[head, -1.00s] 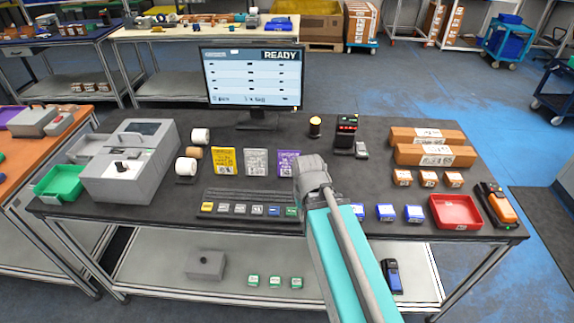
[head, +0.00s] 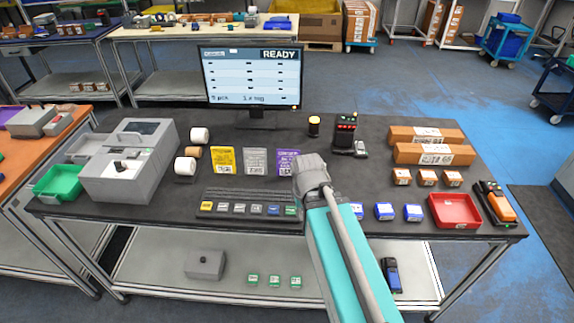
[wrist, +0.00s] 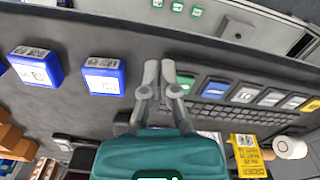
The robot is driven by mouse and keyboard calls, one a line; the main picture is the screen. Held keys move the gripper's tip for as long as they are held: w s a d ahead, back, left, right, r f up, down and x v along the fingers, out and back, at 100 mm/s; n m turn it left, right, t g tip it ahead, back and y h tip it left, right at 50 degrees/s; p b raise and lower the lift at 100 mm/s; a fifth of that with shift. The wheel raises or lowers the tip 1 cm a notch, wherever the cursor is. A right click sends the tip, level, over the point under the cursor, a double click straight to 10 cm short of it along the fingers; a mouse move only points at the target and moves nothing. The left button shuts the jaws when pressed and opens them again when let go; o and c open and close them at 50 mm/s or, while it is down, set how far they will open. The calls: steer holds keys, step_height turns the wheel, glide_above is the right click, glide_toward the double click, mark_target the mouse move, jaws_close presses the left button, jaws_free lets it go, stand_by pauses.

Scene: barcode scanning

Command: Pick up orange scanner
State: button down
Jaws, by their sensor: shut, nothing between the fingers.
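The orange scanner (head: 500,207) lies in a black cradle at the right end of the dark table, just right of the red tray. In the head view my arm reaches over the table's front middle and hides my gripper's fingers. In the wrist view my gripper (wrist: 160,72) is shut and empty, its two grey fingers close together. It is over the table between the blue boxes and the keyboard, well to the left of the orange scanner. The scanner is not seen in the wrist view.
A red tray (head: 455,211) stands beside the scanner. Small blue boxes (head: 384,211) line the front edge, also in the wrist view (wrist: 103,77). Brown boxes (head: 434,155) lie behind. The keyboard (head: 250,203) and monitor (head: 252,75) are left. A blue handheld device (head: 391,275) lies on the lower shelf.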

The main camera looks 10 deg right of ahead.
steer(key=c, duration=0.6)
jaws_free()
steer(key=shift+d, duration=0.1)
